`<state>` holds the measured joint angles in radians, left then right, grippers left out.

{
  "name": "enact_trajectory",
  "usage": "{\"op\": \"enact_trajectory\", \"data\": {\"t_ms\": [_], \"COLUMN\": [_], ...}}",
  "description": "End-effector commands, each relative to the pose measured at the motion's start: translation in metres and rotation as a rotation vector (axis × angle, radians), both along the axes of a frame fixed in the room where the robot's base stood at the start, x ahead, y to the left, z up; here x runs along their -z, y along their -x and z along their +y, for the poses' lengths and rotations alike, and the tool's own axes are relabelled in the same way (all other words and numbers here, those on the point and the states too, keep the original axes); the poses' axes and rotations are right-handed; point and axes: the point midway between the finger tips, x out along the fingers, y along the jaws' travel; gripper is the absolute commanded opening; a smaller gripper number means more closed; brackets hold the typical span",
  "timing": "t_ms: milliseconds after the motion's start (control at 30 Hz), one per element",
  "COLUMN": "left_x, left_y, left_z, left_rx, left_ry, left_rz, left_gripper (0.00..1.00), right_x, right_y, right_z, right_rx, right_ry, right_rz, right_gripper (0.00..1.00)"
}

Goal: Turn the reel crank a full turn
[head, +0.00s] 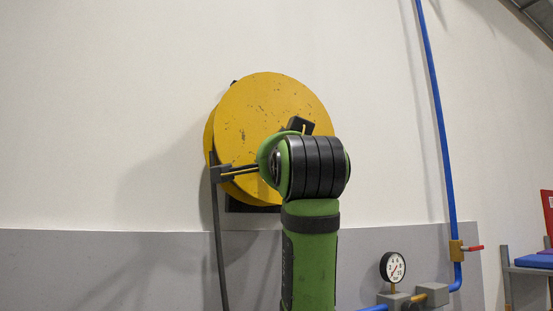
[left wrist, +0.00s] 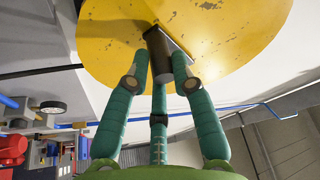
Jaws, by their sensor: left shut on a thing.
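The yellow reel (head: 262,110) is mounted on the wall, a round drum with scuffed paint. Its face fills the top of the left wrist view (left wrist: 225,35). A dark crank arm (head: 299,125) shows at the right of the reel's face, partly hidden by my arm. In the left wrist view the crank's dark handle (left wrist: 162,76) points toward the camera. My left gripper (left wrist: 161,66) is shut on this handle, with a teal finger on each side and a third below. In the head view my green wrist hides the fingers. My right gripper is in neither view.
A dark hose (head: 218,240) hangs from a guide (head: 221,174) at the reel's left. To the right are a blue pipe (head: 440,120), a red-handled valve (head: 457,250) and a pressure gauge (head: 393,267). The wall around the reel is bare.

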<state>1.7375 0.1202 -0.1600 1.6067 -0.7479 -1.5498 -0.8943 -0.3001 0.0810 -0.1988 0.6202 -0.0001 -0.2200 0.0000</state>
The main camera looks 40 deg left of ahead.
Motion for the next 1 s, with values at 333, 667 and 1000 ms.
{"op": "enact_trajectory", "data": {"t_ms": [333,667,1000], "left_x": [-0.001,0.003,0.021], "left_y": [0.001,0.009,0.053], "left_z": [0.001,-0.012,-0.063], "left_rx": [-0.002,0.002,0.002], "left_ry": [0.000,-0.002,-0.002], "left_rz": [-0.003,-0.005,-0.006], "left_gripper": [0.45,0.45,0.45], "right_x": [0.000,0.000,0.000], "right_y": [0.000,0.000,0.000], "right_z": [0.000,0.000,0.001], "right_rx": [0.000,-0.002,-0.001], "right_ry": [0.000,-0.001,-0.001], "right_rz": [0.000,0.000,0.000], "right_gripper": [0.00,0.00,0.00]}}
